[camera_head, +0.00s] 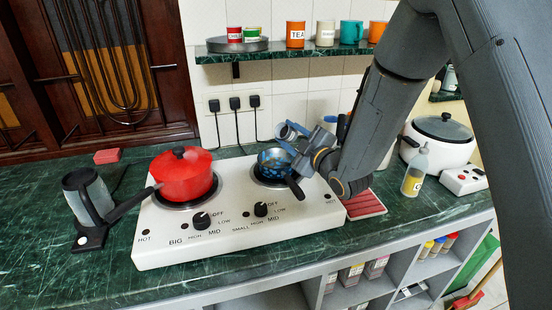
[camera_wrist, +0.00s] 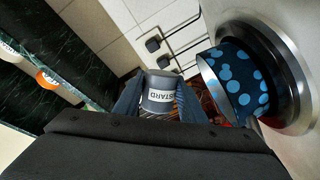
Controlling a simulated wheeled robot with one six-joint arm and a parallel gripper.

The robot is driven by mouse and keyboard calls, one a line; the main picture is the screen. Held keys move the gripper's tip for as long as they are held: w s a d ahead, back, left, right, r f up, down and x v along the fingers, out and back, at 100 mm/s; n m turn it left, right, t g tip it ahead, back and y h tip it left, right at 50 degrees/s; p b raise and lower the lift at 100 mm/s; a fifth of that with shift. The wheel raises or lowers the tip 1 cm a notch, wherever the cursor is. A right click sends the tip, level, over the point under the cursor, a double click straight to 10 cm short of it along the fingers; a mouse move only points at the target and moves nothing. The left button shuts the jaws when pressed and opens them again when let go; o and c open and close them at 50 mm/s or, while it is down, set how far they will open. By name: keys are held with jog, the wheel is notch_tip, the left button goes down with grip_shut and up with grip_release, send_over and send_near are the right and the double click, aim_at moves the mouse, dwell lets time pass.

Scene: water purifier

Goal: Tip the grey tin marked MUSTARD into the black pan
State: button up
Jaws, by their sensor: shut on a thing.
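My gripper (camera_head: 300,140) is shut on the grey tin (camera_wrist: 159,88), whose white label reads MUSTARD in the wrist view. In the head view the tin (camera_head: 288,131) is held above the small pan, leaning to one side. The small pan (camera_head: 270,160) looks dark with blue spots and sits on the right-hand hotplate, its black handle pointing towards the front right. In the wrist view the pan (camera_wrist: 240,84) is right of my gripper (camera_wrist: 160,100), apart from the tin. The pan's inside is mostly hidden, and I cannot see anything leaving the tin.
A red lidded pot (camera_head: 183,176) sits on the left hotplate of the white cooker (camera_head: 160,240). A grey jug (camera_head: 88,193) stands left. A shelf (camera_head: 275,55) with several tins is above.

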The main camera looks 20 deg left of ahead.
jog(key=shift+s+r+n+y, duration=0.15)
jog(key=shift+r+n, duration=0.2)
jog(key=shift+n, duration=0.65)
jog(key=shift+w+r+n+y, duration=0.15)
jog(key=shift+r+n, duration=0.15)
jog(key=shift+n, duration=0.7)
dwell(3.7)
jog(key=shift+s+a+f+n+b, duration=0.15)
jog(key=shift+s+f+n+b, duration=0.2)
jog(key=shift+n+b, duration=0.6)
dwell(1.3)
